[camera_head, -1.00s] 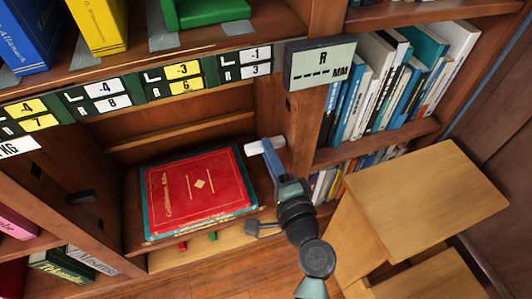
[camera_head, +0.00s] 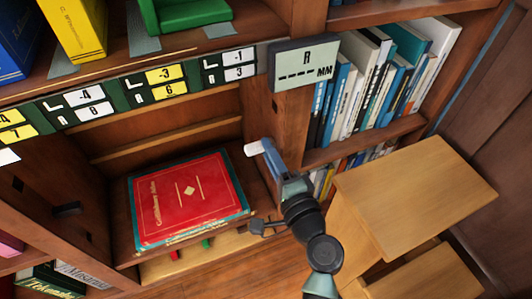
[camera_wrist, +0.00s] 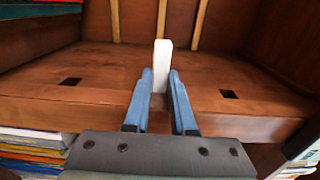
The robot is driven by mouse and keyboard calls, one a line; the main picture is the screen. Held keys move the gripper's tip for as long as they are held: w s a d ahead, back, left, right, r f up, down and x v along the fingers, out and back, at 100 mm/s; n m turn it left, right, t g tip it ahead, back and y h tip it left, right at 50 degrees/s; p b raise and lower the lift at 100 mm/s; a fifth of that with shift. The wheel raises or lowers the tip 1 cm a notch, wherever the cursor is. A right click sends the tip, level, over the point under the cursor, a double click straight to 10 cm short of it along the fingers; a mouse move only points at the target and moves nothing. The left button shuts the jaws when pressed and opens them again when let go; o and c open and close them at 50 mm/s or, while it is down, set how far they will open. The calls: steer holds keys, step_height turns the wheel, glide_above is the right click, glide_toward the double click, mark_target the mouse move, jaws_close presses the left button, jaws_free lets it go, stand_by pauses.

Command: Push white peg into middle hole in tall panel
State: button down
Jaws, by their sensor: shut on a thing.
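The white peg (camera_head: 252,148) is held in my gripper (camera_head: 266,147), in front of the tall wood panel (camera_head: 290,128) right of the red book. In the wrist view my gripper (camera_wrist: 161,88) has its two blue fingers shut on the white peg (camera_wrist: 162,62), which sticks out past the fingertips. The wrist view shows the panel (camera_wrist: 105,62) with a dark square hole at left (camera_wrist: 70,81) and another at right (camera_wrist: 228,93). The middle hole cannot be seen; the peg and fingers cover the area between these two. I cannot tell whether the peg touches the panel.
A red book (camera_head: 182,195) lies on a shelf left of the gripper. Another upright panel with square holes and a dark peg (camera_head: 67,208) stands at left. A display sign (camera_head: 304,62) hangs above the gripper. A wooden step piece (camera_head: 415,190) stands close at right.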

steer(key=shift+w+d, duration=0.2)
steer(key=shift+d, duration=0.45)
steer(key=c, duration=0.7)
jaws_free()
steer(key=shift+d, duration=0.1)
steer(key=shift+d+r, duration=0.1)
steer(key=p+v, duration=0.1)
steer(key=v, duration=0.3)
steer(key=p+v, duration=0.1)
steer(key=v, duration=0.3)
steer(key=p+v, duration=0.1)
steer(key=v, duration=0.3)
steer(key=shift+s, duration=0.45)
